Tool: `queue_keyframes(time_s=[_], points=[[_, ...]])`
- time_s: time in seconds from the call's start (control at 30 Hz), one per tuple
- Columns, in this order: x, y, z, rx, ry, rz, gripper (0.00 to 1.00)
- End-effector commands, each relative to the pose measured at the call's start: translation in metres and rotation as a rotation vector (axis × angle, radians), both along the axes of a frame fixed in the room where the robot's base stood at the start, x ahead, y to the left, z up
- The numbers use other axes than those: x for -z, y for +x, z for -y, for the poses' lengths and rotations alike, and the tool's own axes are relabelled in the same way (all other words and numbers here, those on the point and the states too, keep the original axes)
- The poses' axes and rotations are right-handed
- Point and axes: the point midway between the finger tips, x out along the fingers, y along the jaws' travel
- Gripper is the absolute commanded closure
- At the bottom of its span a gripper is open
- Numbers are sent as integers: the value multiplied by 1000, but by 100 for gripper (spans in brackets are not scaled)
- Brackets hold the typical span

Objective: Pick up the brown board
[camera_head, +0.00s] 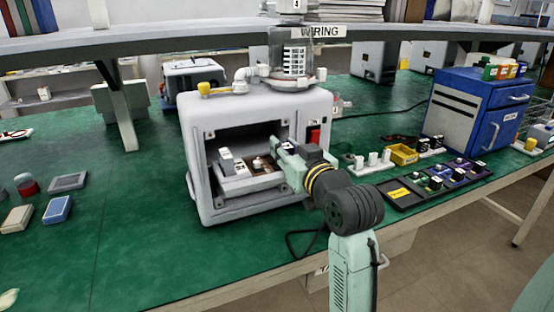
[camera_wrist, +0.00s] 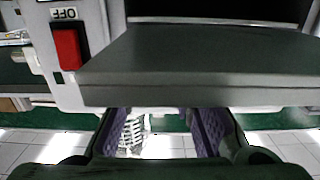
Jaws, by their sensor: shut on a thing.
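The brown board (camera_head: 262,164) shows as a small brown patch in the open bay of the white machine, over a white tray (camera_head: 250,183). My gripper (camera_head: 280,149) reaches in at the right side of the bay and is shut on the board at its right end. In the wrist view my gripper's purple finger pads (camera_wrist: 162,130) show at the bottom. A grey-green slab (camera_wrist: 200,70) covers their tips there; I cannot tell what it is. The grip itself is hidden.
The white machine (camera_head: 205,120) has walls close around my gripper and a red switch (camera_head: 314,136), also in the wrist view (camera_wrist: 68,47). A black tray (camera_head: 408,197) of small parts and a blue cabinet (camera_head: 455,125) stand right.

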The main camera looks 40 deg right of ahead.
Motion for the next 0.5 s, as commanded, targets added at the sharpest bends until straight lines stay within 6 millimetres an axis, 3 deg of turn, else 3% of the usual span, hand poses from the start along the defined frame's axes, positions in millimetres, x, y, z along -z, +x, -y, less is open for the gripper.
queue_keyframes(time_s=[0.1,0.5], points=[[0,0,0,0,0,0,100],[-3,0,0,0,-1,1,100]])
